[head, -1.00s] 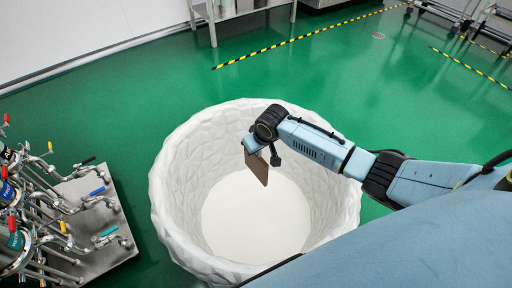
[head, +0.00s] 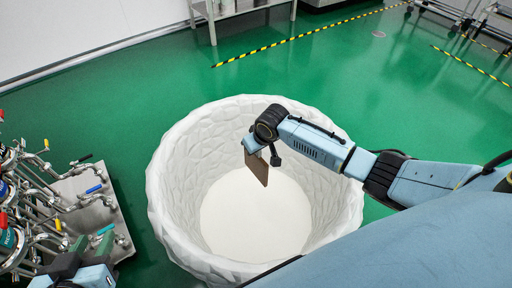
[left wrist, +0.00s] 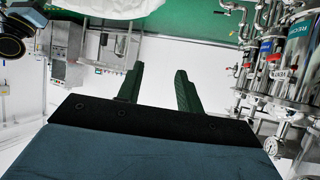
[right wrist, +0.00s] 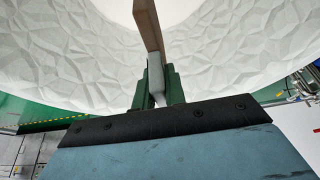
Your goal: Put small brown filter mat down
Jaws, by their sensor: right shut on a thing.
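The small brown filter mat (head: 258,168) hangs tilted over the large white faceted tub (head: 165,190), in the head view. My right gripper (head: 256,146) reaches in from the right above the tub. In the right wrist view its green fingers (right wrist: 155,78) are shut on a grey piece at the base of the mat (right wrist: 148,25). The mat looks clear of the tub's floor. My left gripper (head: 94,242) is at the lower left beside the pipework. In the left wrist view its fingers (left wrist: 158,72) are apart with nothing between them.
Steel pipework with coloured valve handles (head: 45,200) stands on a metal plate at the left. A metal table (head: 235,12) is at the back. The green floor (head: 330,80) around the tub is mostly clear, with yellow-black tape lines.

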